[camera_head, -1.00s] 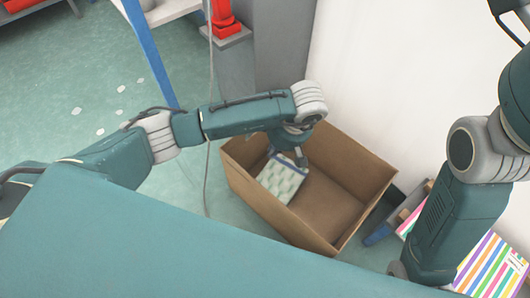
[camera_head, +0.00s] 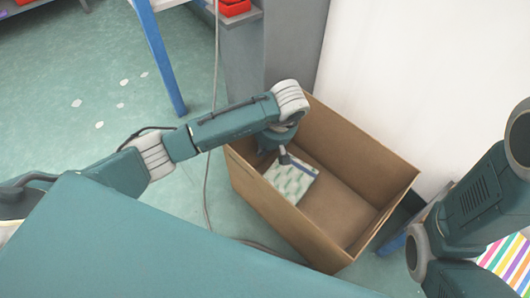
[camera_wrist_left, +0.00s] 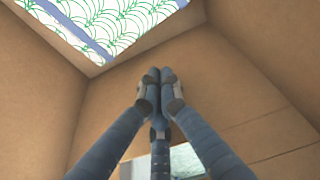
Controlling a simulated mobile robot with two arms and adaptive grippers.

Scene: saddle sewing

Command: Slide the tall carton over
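The tall carton (camera_head: 345,210) is an open brown cardboard box standing on the floor by the white wall. A white packet with a green pattern and a blue band (camera_head: 291,180) lies inside at its left end; part of it also shows in the left wrist view (camera_wrist_left: 115,22). My left gripper (camera_head: 285,158) reaches down into the carton over the packet's edge. In the left wrist view its fingertips (camera_wrist_left: 160,75) are together with nothing visible between them, and brown carton panels surround them. I cannot tell whether they touch the carton. My right arm shows at the right, its gripper out of view.
A grey column (camera_head: 293,50) and a blue post (camera_head: 160,60) stand behind the carton. A grey cable (camera_head: 214,110) hangs beside its left side. Striped colourful items (camera_head: 505,262) lie at the lower right. Green floor (camera_head: 90,125) is open at the left.

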